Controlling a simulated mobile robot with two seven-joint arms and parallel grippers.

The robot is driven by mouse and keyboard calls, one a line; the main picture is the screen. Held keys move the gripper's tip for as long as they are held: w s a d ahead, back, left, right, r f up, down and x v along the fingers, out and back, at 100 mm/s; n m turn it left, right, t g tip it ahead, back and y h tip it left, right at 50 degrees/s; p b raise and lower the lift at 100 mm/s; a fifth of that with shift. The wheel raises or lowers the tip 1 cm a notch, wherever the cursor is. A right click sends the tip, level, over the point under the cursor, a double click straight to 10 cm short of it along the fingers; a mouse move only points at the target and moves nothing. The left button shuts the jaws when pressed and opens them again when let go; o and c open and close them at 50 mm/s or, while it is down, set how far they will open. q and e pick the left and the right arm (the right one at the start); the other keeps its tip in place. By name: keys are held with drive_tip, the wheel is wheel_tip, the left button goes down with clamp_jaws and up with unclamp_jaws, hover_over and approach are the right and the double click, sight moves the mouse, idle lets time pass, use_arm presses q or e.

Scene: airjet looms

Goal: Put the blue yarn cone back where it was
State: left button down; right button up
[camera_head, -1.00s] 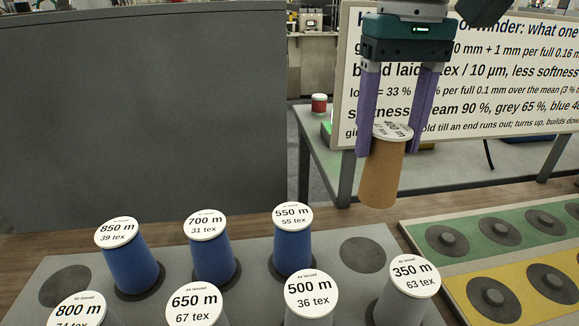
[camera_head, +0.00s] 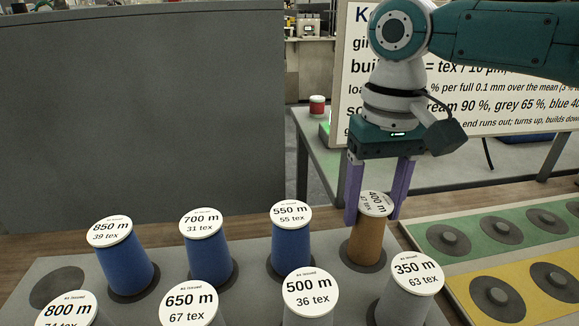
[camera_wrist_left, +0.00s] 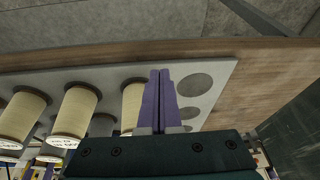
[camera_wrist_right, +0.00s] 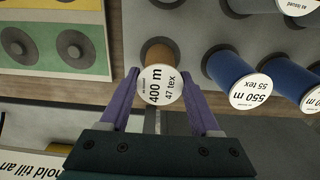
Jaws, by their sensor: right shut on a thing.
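My right gripper (camera_head: 373,218) is shut on a brown cone (camera_head: 367,246) with a white top marked 400 m, 47 tex. The cone is upright at the back right spot of the grey board (camera_head: 337,305); I cannot tell whether it bears fully on it. It also shows between the fingers in the right wrist view (camera_wrist_right: 162,85). Blue cones marked 850 m (camera_head: 125,265), 700 m (camera_head: 212,258) and 550 m (camera_head: 290,250) stand in the back row, left of it. My left gripper (camera_wrist_left: 159,76) is shut and empty, above a board with cream cones (camera_wrist_left: 75,108).
Cones marked 800 m (camera_head: 68,308), 650 m (camera_head: 190,300), 500 m (camera_head: 310,295) and 350 m (camera_head: 415,280) fill the front row. A dark round spot (camera_head: 57,285) at back left is bare. A board with green and yellow strips (camera_head: 485,235) lies right.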

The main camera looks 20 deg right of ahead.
drive_tip(key=o, duration=1.5)
drive_tip(key=shift+f, duration=0.1)
drive_tip(key=shift+c, duration=0.2)
wheel_tip(320, 180, up, 12)
drive_tip(key=p, duration=0.1)
drive_tip(key=shift+r, duration=0.2)
